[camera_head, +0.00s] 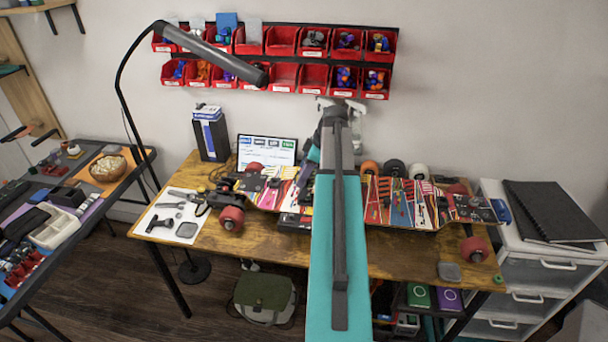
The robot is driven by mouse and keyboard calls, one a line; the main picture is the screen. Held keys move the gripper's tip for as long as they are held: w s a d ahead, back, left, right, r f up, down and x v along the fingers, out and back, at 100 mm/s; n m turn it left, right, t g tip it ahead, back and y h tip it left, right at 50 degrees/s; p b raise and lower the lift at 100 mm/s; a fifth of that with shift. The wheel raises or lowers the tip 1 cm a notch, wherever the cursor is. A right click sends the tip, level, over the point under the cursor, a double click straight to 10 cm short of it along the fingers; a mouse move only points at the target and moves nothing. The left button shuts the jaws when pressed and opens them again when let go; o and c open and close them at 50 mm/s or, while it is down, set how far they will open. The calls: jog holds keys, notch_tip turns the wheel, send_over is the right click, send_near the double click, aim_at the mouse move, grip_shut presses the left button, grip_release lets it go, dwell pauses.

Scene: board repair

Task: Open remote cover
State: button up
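I cannot pick out a remote or its cover with certainty. A colourful electric skateboard (415,205) lies wheels-up across the wooden workbench (390,258), and my teal arm hides its middle. A small grey rounded-square item (449,271) lies at the bench's front right; I cannot tell what it is. A dark item (294,222) partly shows beside my arm, under or in front of the board. My arm runs from the bottom centre up over the bench. My gripper's fingers cannot be made out; the arm hides that area.
A white sheet with tools (158,222) lies at the bench's left. A lamp (215,55) arches above, before red bins (284,75). A screen (267,151) and a blue-black box (210,136) stand behind. A side table (85,205) is left; a drawer unit (530,275) is right.

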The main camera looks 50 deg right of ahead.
jog(key=shift+w+f, duration=0.1)
jog(key=shift+f, duration=0.15)
